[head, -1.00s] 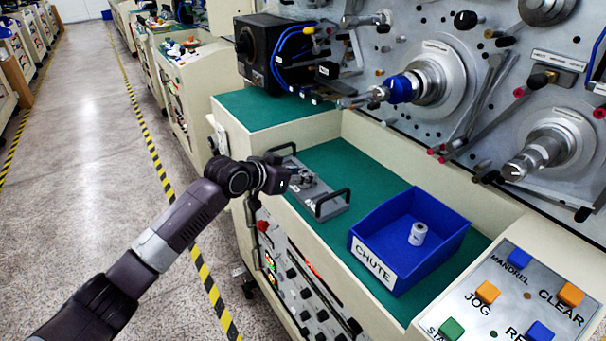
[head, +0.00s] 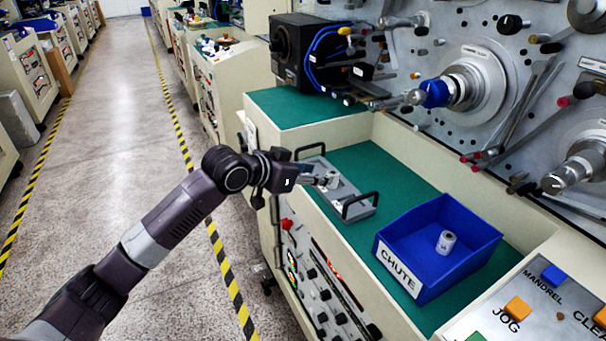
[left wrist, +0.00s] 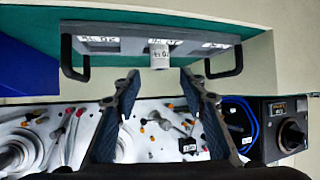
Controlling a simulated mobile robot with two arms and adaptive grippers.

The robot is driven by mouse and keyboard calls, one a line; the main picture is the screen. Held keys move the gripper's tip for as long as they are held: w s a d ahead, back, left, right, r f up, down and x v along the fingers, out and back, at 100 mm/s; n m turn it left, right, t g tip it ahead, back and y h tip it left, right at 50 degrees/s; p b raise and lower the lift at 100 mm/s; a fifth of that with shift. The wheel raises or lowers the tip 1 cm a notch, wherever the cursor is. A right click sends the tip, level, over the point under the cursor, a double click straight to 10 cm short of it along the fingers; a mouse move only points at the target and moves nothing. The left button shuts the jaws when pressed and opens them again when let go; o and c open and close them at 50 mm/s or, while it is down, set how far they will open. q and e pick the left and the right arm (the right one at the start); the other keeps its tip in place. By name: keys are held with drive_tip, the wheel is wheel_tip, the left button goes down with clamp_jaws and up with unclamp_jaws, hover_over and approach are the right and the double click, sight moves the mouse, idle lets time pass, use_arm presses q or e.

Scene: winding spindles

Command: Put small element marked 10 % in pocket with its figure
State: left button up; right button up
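A small light-grey cylindrical element (head: 332,178) stands at the grey tray (head: 357,208), which has two black handles. In the left wrist view the element (left wrist: 160,55) shows near the tray's middle; the mark on it is too small to read surely. White labels with figures lie along the tray (left wrist: 110,42), not clearly legible. My left gripper (head: 318,180) reaches over the tray's near side, close to the element. In the left wrist view its two fingers (left wrist: 160,88) are apart and empty, with the element just beyond and between the tips. My right gripper is not in view.
A blue bin marked CHUTE (head: 398,268) holds a white labelled cylinder (head: 446,242) right of the tray. A black box with blue cables (head: 305,55) stands behind on the green worktop (head: 300,107). Spindles (head: 470,85) stick out of the back panel. Push buttons (head: 518,308) are at front right.

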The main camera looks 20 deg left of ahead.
use_arm(q)
drive_tip(key=v, duration=0.5)
drive_tip(key=shift+d, duration=0.1)
